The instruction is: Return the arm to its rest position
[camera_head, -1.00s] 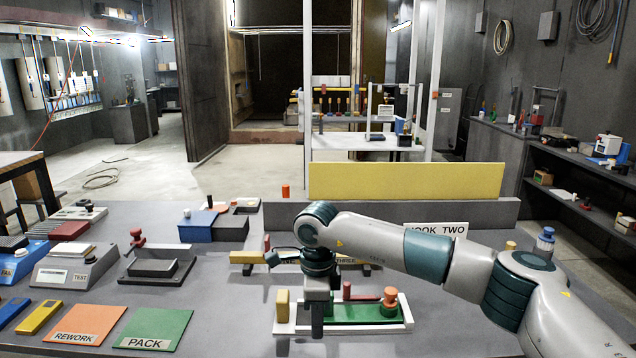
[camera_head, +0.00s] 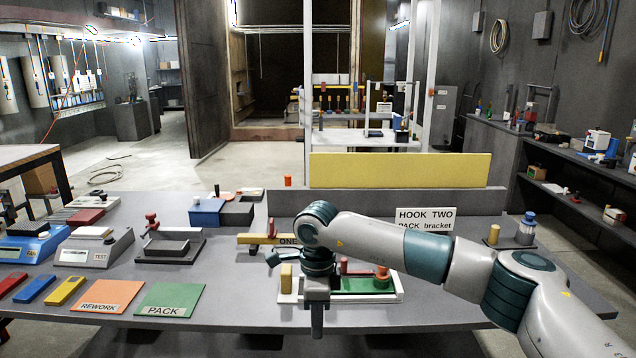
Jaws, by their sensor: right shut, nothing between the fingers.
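My right arm comes in from the right and reaches across the front right of the grey table (camera_head: 240,285). My right gripper (camera_head: 317,328) points down near the table's front edge, shut and empty. Behind it in the picture is a white tray (camera_head: 400,297) with a green part (camera_head: 360,286), a red knob (camera_head: 382,273) and a yellow block (camera_head: 286,277). The wrist hides part of this tray. My left gripper is out of view.
A yellow bar on a stand marked ONE (camera_head: 262,239) is behind my wrist. A HOOK TWO sign (camera_head: 425,218) stands behind my forearm. Orange REWORK (camera_head: 105,295) and green PACK (camera_head: 170,299) mats lie at left. A yellow panel (camera_head: 400,170) rises behind the table.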

